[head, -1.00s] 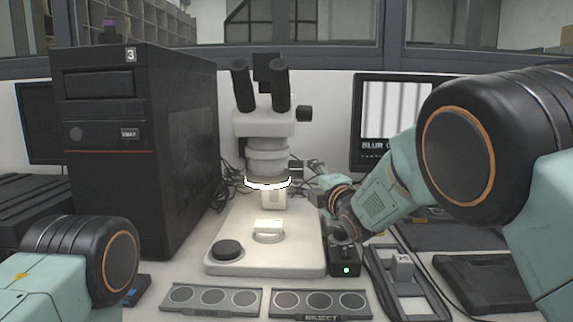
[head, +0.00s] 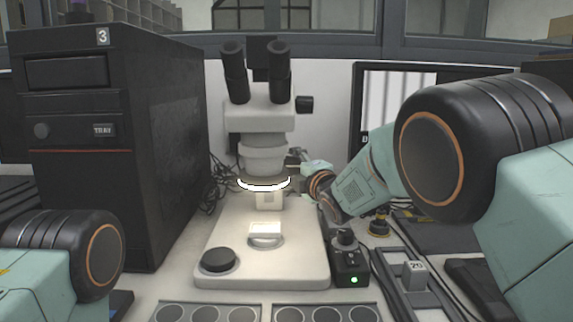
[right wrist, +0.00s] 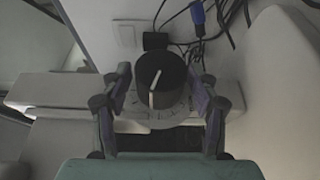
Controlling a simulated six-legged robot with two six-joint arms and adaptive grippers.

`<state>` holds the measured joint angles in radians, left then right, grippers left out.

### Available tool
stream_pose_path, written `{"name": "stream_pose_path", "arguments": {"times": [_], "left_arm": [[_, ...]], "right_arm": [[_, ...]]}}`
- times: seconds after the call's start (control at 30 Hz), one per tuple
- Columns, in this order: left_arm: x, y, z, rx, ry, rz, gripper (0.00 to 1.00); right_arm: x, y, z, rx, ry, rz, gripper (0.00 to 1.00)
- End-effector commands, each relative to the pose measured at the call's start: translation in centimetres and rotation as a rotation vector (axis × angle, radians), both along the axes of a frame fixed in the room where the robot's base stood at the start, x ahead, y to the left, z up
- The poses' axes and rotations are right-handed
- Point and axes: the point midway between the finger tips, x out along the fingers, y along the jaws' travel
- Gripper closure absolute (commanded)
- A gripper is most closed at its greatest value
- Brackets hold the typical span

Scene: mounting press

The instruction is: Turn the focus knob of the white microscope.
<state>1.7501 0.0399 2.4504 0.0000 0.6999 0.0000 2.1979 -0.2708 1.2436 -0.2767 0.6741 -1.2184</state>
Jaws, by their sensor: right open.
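The white microscope (head: 262,118) stands upright at the middle of the head view, its ring light lit above its pale base. In the right wrist view a black focus knob (right wrist: 161,80) with a white pointer line sits in front of a pale graduated dial (right wrist: 158,112). My right gripper (right wrist: 160,88) is open, with one finger on each side of the knob. Gaps show between the fingers and the knob. In the head view my right gripper (head: 305,165) is small and partly hidden at the right of the microscope column. My left gripper is out of view.
A black computer tower (head: 110,140) stands at the left. A small control box (head: 347,262) with a green light sits right of the microscope base. Trays with round wells (head: 205,312) lie in front. Cables (right wrist: 225,20) hang near the knob. A monitor (head: 400,95) stands behind my right arm.

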Motion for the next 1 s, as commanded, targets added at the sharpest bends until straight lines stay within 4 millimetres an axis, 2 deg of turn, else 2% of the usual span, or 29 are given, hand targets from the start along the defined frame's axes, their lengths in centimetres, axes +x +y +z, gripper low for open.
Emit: {"name": "stream_pose_path", "arguments": {"times": [0.5,1.0], "left_arm": [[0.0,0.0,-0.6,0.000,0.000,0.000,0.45],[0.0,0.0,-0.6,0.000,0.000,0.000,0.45]], "right_arm": [[4.1,1.8,-0.1,0.001,0.000,0.000,0.40],[4.8,2.0,0.0,0.001,0.000,-0.001,0.40]]}}
